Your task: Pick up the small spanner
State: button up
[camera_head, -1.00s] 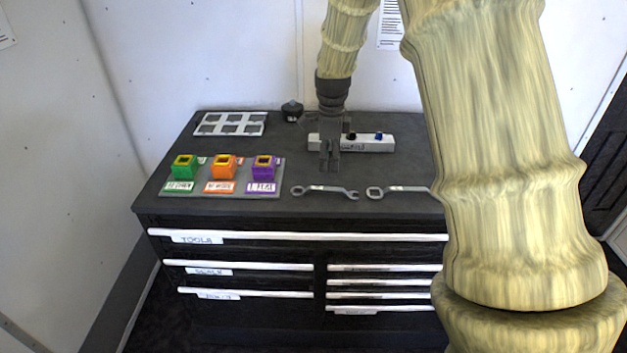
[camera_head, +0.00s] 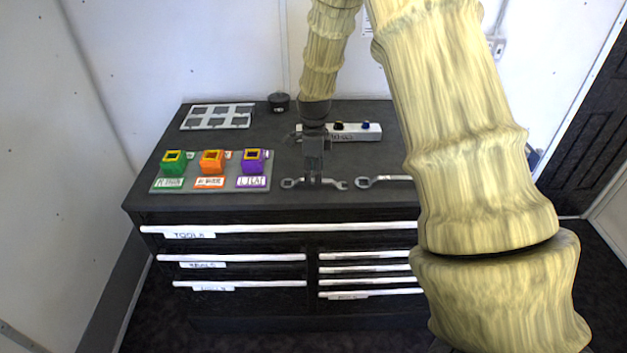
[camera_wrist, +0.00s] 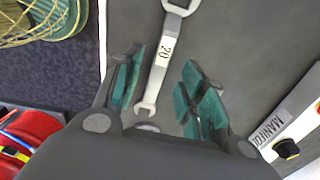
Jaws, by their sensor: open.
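A grey metal spanner (camera_head: 328,183) with a white label lies near the front of the black cabinet top, a ring at its left end and an open jaw at its right. A second spanner (camera_head: 385,179) lies to its right, partly hidden behind my arm. I cannot tell their full sizes apart. My gripper (camera_head: 314,180) is open and points down over the left spanner. In the wrist view the spanner (camera_wrist: 158,62), labelled 20, lies between the spread green-padded fingers (camera_wrist: 163,88), its jaw end nearest the palm. The fingers do not visibly grip it.
A white manifold block (camera_head: 355,131) with knobs stands behind my gripper. A grey board (camera_head: 195,186) with green, orange and purple blocks is to the left. A white frame tray (camera_head: 218,116) and a black round part (camera_head: 279,102) are at the back.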

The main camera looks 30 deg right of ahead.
jog(key=shift+f, duration=1.25)
jog(key=shift+f+p, duration=0.25)
jog(key=shift+p, duration=0.1)
grip_shut()
